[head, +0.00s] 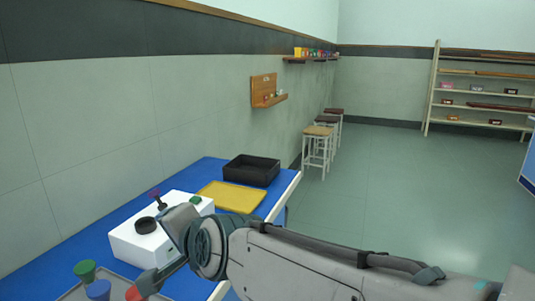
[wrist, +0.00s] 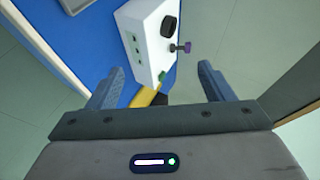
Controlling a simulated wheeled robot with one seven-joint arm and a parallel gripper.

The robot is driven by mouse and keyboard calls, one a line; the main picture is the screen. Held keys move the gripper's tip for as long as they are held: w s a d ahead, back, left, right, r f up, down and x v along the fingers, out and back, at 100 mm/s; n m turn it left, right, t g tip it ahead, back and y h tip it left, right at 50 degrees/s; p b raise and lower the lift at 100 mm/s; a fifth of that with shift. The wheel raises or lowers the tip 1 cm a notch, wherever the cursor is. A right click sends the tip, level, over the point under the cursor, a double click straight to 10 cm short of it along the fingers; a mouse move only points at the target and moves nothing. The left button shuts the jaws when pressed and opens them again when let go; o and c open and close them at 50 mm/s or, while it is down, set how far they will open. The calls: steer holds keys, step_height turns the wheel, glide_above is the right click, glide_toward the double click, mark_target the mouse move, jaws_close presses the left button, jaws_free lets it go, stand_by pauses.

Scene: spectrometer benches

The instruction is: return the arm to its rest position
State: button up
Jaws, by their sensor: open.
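My arm reaches across the bottom of the head view from the right, ending over the blue bench (head: 60,248). In the wrist view my gripper (wrist: 160,84) is open, its two fingers wide apart with nothing between them held. The same white box (head: 128,238) shows in the head view, partly hidden behind my wrist. I cannot tell the exact gap between my gripper and the box.
Green (head: 85,270) and blue (head: 98,289) objects stand on a grey tray at the lower left, with a red one (head: 135,292) beside my gripper. A yellow tray (head: 232,196) and black bin (head: 251,171) lie farther back. Stools (head: 318,140) stand beyond; the right floor is open.

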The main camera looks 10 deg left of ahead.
steer(key=w+d+n+h+p, duration=0.1)
steer(key=w+d+h+p, duration=0.35)
steer(key=d, duration=0.95)
steer(key=s+d+f+n+g+h+p, duration=0.1)
steer(key=s+d+p, duration=0.3)
steer(key=d, duration=0.9)
steer(key=s+d+f+n+g+h+p, duration=0.1)
steer(key=s+d+g+h+p, duration=0.2)
steer(key=d, duration=1.1)
steer(key=shift+s+f+n+h+p, duration=0.15)
steer(key=shift+s+n+h+p, duration=0.25)
steer(key=shift+s+h, duration=0.5)
steer(key=shift+s, duration=0.1)
